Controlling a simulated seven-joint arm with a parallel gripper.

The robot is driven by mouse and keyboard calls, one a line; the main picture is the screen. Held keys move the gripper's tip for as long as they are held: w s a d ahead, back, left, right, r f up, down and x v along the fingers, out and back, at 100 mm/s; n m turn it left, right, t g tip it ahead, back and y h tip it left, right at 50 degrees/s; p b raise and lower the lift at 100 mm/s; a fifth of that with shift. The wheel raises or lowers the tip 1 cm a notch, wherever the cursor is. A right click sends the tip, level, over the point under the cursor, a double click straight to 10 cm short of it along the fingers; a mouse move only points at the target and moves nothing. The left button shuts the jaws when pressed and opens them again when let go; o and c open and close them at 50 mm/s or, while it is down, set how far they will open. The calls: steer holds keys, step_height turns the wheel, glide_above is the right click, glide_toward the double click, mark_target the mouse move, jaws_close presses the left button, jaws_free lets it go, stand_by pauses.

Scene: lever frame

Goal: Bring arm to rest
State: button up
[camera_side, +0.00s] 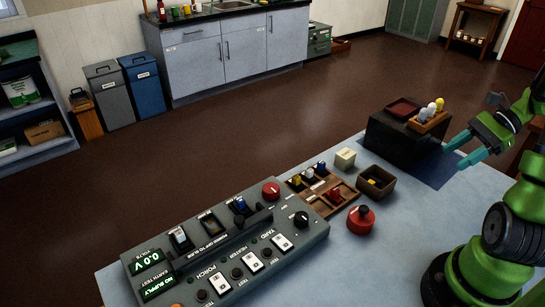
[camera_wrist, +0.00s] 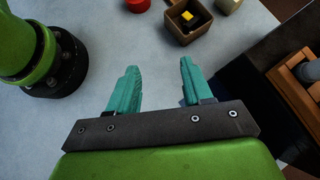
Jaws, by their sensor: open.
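My green arm is at the right of the side view. My gripper (camera_side: 460,150) has two teal fingers and hangs in the air near the dark block, at the right of the table. In the wrist view my gripper (camera_wrist: 158,80) shows its two fingers spread apart with nothing between them, only the pale table (camera_wrist: 150,45) beyond. The fingers touch nothing that I can see.
A grey control panel (camera_side: 225,250) with switches fills the table's front left. A wooden tray (camera_side: 318,190), a brown box (camera_side: 375,183), a red button (camera_side: 361,219) and a cream block (camera_side: 345,158) stand beside it. A dark block (camera_side: 400,140) carries a wooden rack (camera_side: 428,122).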

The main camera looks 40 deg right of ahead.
steer(key=w+a+r+n+h, duration=0.2)
steer(key=a+r+n, duration=0.1)
steer(key=a+n, duration=0.3)
steer(key=w+a+r+n+t+h, duration=0.1)
steer(key=a+r+n, duration=0.3)
steer(key=a, duration=0.7)
steer(key=w+a+r+n+t+h, duration=0.1)
steer(key=w+a+r+n+h, duration=0.2)
steer(key=a+n, duration=0.5)
steer(key=shift+a+r+n, duration=0.2)
steer(key=shift+r+n, duration=0.4)
steer(key=shift+r, duration=0.1)
